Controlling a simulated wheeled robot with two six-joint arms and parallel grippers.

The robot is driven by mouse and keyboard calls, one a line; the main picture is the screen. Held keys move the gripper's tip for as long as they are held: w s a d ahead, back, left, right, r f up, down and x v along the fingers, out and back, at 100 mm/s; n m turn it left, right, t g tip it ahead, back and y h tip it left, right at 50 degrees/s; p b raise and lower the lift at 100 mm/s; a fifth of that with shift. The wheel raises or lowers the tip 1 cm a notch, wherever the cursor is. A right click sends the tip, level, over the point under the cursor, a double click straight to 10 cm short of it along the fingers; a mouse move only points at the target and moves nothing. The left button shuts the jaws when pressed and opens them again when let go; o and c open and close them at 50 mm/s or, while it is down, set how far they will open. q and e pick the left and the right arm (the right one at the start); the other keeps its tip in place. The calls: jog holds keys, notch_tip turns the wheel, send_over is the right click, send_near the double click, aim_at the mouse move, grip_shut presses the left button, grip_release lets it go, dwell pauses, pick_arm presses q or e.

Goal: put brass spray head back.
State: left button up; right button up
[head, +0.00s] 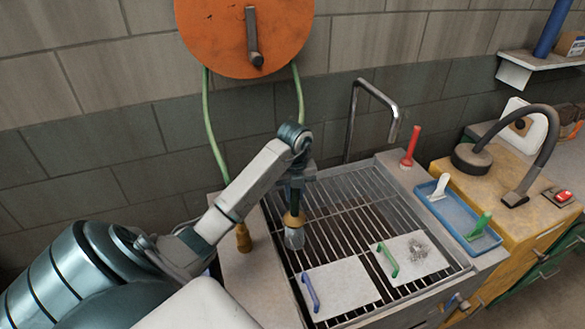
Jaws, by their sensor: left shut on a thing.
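My left gripper (294,200) points down over the left part of the metal grate (345,215). It is shut on the brass spray head (293,221), which has a brass-yellow upper part and a pale grey, wider lower end. The head hangs upright, close above the bars; whether it touches them I cannot tell. The orange hose reel (220,32) is on the wall above, with a green hose (211,125) hanging in two strands. My arm hides the lower hose. A brown-yellow fitting (244,238) stands on the left ledge. My right gripper is not in view.
Two white plates (345,290) with blue and green handles lie on the front grate. A bent metal tap (375,95) rises behind. A red-handled tool (410,145) stands on the right ledge, beside a blue tray (458,215) with two tools. The middle grate is clear.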

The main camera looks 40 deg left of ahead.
pick_arm(q)
jog(key=w+a+f+b, duration=0.4)
jog(key=w+a+b, duration=0.1)
jog(key=b, duration=0.1)
jog(key=shift+w+a, duration=0.15)
jog(key=shift+a, duration=0.1)
jog(key=shift+f, duration=0.1)
jog(key=shift+b, duration=0.3)
jog(key=o, duration=1)
jog(key=shift+f, duration=0.15)
